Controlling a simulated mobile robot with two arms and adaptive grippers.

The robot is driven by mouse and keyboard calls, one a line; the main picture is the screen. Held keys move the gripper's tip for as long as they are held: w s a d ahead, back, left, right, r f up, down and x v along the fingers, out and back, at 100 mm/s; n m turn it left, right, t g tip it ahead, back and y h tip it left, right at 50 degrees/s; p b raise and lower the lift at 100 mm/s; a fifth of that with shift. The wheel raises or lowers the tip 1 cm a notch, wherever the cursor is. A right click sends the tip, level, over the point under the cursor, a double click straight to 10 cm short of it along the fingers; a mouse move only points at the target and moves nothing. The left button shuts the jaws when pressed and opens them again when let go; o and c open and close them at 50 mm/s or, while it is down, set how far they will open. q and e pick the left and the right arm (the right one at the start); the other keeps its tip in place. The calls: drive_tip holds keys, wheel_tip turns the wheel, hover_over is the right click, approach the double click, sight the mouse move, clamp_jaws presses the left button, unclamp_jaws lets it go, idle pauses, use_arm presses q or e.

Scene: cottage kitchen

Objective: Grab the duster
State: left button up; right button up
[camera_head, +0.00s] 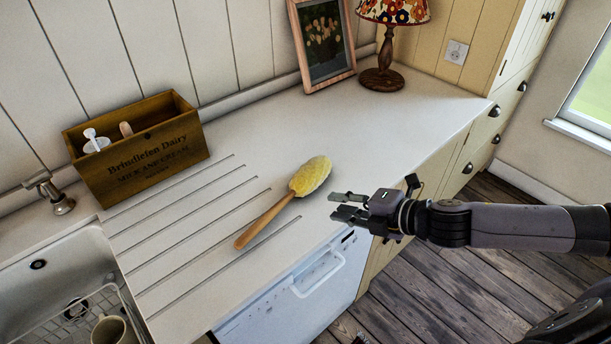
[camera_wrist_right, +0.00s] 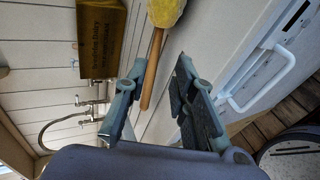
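The duster (camera_head: 286,200) has a fluffy yellow head and a wooden handle. It lies on the white counter, its head toward the lamp and its handle pointing to the sink. My right gripper (camera_head: 340,206) is open and empty, just right of the yellow head near the counter's front edge. In the right wrist view the duster's handle (camera_wrist_right: 151,72) appears between the spread fingers of my right gripper (camera_wrist_right: 160,82), beyond their tips, with nothing gripped. My left gripper is not in view.
A wooden crate (camera_head: 140,160) with utensils stands at the back left of the counter (camera_head: 262,127). The sink (camera_head: 50,275) with a mug (camera_head: 110,330) is at lower left. A framed picture (camera_head: 322,40) and a lamp (camera_head: 382,75) stand at the back. The counter around the duster is clear.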

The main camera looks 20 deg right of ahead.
drive_tip(key=p, duration=0.3)
approach(291, 197)
drive_tip(key=x, duration=0.4)
drive_tip(key=shift+w+d+f, duration=0.1)
drive_tip(key=shift+w, duration=0.05)
drive_tip(key=shift+w+a, duration=0.2)
drive_tip(key=p+x, duration=0.1)
drive_tip(key=x, duration=0.2)
drive_tip(key=shift+w+a+f+p, duration=0.15)
drive_tip(key=shift+a+p, duration=0.05)
drive_tip(key=shift+p, duration=0.15)
drive_tip(key=shift+w+a+f, duration=0.2)
drive_tip(key=shift+w+f, duration=0.2)
drive_tip(key=shift+c, duration=0.3)
clamp_jaws()
